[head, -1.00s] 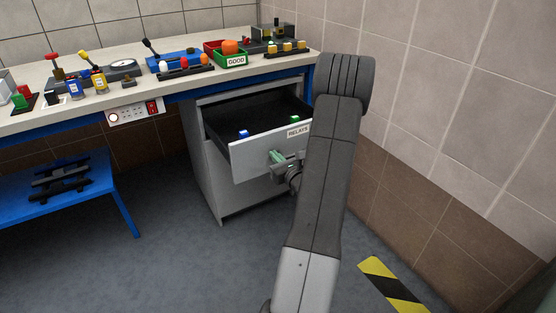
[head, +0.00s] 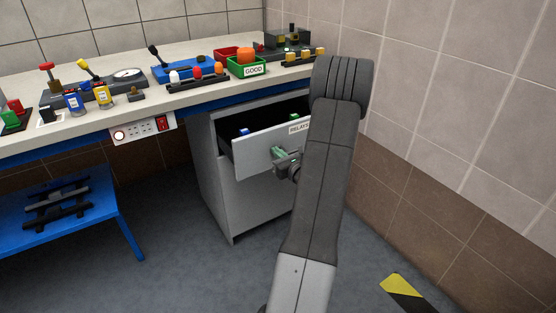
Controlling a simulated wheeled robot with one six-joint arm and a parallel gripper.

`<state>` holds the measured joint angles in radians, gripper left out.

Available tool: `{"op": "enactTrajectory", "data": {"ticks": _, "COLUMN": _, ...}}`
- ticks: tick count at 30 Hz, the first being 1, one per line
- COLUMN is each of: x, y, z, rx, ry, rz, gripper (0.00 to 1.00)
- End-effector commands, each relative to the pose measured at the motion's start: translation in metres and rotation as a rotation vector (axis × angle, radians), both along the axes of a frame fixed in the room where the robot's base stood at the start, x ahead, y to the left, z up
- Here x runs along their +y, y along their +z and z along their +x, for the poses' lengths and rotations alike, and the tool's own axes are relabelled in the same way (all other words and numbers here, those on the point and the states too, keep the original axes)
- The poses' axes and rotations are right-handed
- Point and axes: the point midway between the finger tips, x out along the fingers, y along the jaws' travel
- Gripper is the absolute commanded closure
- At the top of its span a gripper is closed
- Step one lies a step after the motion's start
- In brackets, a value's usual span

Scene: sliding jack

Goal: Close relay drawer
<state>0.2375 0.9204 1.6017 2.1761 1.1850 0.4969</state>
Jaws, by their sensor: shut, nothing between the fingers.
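The relay drawer (head: 262,152) is the top drawer of a grey cabinet (head: 222,190) under the workbench, with a label reading RELAYS. It stands partly open, and a blue piece (head: 244,132) and a green piece (head: 294,117) show inside. My gripper (head: 281,154) is shut at the front panel, at about the middle of its face. It looks to touch the panel, though exact contact is hard to tell. My arm hides the right end of the drawer front.
The workbench (head: 205,102) above holds levers, bottles, buttons and red and green bins (head: 247,68). A blue low table (head: 60,228) stands at the left. A tiled wall (head: 450,130) is close on the right. A yellow-black floor stripe (head: 405,292) lies at the lower right.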

Motion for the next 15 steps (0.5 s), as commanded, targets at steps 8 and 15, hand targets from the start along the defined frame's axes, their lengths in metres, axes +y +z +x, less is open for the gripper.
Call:
{"op": "enactTrajectory", "data": {"ticks": 8, "x": 0.042, "y": -0.002, "z": 0.055, "rx": -0.002, "ry": 0.004, "rz": 0.000, "gripper": 1.00}}
{"op": "enactTrajectory", "data": {"ticks": 15, "x": 0.076, "y": -0.001, "z": 0.103, "rx": -0.003, "ry": 0.002, "rz": 0.001, "gripper": 1.00}}
